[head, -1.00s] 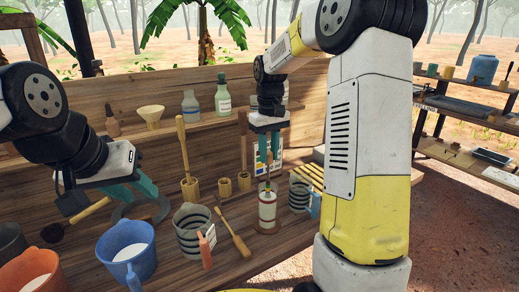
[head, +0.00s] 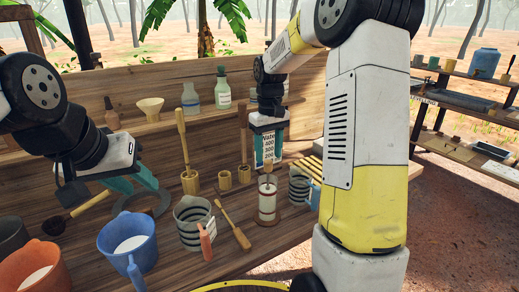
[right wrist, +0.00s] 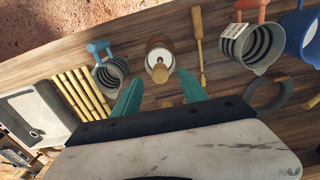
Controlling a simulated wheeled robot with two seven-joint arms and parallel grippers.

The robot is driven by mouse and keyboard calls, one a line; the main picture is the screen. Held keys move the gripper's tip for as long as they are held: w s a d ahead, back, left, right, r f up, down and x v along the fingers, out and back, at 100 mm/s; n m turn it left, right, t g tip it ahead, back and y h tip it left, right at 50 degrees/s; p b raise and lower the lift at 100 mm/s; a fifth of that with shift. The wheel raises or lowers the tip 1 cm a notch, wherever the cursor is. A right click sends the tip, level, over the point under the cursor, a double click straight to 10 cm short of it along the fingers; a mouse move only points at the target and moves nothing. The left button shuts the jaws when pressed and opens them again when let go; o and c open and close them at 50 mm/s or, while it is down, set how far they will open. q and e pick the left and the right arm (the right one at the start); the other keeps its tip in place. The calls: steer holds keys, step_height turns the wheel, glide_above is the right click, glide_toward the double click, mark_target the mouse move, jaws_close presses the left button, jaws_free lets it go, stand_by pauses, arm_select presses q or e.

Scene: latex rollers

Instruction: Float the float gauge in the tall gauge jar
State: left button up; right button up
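The tall gauge jar (head: 267,208) is a pale cylinder standing on a round brown base on the bench. The float gauge (head: 267,180) stands in it, its wooden top rising above the rim and roughly upright. In the right wrist view the float gauge's round wooden top (right wrist: 159,73) shows inside the jar's mouth (right wrist: 160,52). My right gripper (head: 267,160) is above the jar, its teal fingers apart and empty; the right wrist view shows them on either side (right wrist: 157,88). My left gripper (head: 138,185) hangs at the left over the bench, fingers apart, holding nothing visible.
A dark ring (head: 162,203), blue jug (head: 127,240) and orange bucket (head: 32,275) are further left. Bottles line the back shelf.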

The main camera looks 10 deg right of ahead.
steer(key=shift+r, duration=0.1)
step_height(320, 180, up, 7)
steer(key=s+r+m+t+y, duration=0.1)
steer(key=s+r+t, duration=0.3)
steer(key=s, duration=0.8)
steer(key=s+a+f+m+t+y, duration=0.1)
steer(key=s+a+m+t, duration=0.1)
steer(key=s, duration=1)
steer(key=shift+f, duration=0.3)
